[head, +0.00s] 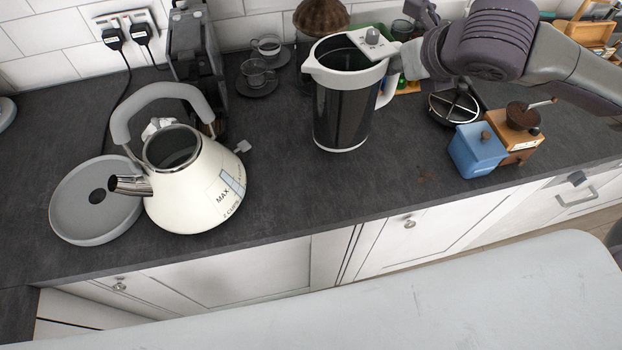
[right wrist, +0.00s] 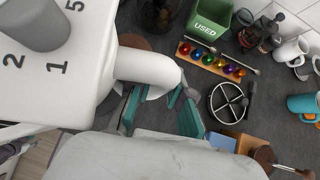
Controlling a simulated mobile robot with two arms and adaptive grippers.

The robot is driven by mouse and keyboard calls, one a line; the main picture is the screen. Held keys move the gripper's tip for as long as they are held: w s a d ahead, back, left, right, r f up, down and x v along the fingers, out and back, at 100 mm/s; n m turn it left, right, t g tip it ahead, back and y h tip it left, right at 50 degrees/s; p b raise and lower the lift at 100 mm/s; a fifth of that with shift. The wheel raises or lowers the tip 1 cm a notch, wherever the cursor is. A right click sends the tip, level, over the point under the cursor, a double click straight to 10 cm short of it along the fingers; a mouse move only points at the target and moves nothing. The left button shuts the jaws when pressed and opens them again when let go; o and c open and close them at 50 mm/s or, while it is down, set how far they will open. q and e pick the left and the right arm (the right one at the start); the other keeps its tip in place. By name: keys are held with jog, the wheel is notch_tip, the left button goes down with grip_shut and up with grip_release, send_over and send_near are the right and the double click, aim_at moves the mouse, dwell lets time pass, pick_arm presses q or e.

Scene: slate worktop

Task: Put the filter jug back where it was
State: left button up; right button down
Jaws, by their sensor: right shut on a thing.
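The filter jug (head: 341,112), dark-bodied with a white rim, spout, handle and base, stands upright at the middle of the head view. A small knob sits on its white top. In the right wrist view its white top with printed numbers (right wrist: 88,52) fills the upper left. My right gripper (head: 394,72) is at the jug's handle from the right. In the right wrist view its teal fingers (right wrist: 160,112) are shut around the white handle (right wrist: 152,70). I cannot tell whether the jug's base touches the worktop. My left gripper is not in view.
A cream kettle (head: 192,180) and a round grey base (head: 85,205) are at left on the slate worktop (head: 300,195). Cups on saucers (head: 258,80) stand behind. A blue box with a wooden grinder (head: 476,150) and a round wire rack (head: 455,107) are at right. Worktop before the jug is clear.

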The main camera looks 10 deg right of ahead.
jog(key=s+d+f+n+y+b, duration=0.1)
jog(key=s+d+n+b, duration=0.15)
jog(key=d, duration=0.35)
jog(key=shift+m+y, duration=0.25)
jog(key=shift+y, duration=0.05)
jog(key=a+f, duration=0.2)
jog(key=a, duration=0.1)
jog(key=w+a+f+p, duration=0.1)
jog(key=a+f, duration=0.1)
jog(key=a, duration=0.2)
jog(key=a+f+p, duration=0.1)
jog(key=a+f, duration=0.2)
jog(key=a, duration=0.1)
jog(key=shift+w+a, duration=0.25)
jog(key=shift+w, duration=0.15)
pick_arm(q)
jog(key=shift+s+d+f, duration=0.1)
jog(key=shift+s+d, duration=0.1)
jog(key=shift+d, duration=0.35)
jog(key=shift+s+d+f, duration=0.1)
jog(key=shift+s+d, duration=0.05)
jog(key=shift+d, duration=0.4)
pick_arm(e)
jog(key=shift+f, duration=2.05)
jog(key=c, duration=1.1)
grip_release()
jog(key=shift+s+f, duration=0.1)
jog(key=shift+f, duration=0.1)
jog(key=shift+c, duration=0.2)
jog(key=shift+o, duration=0.3)
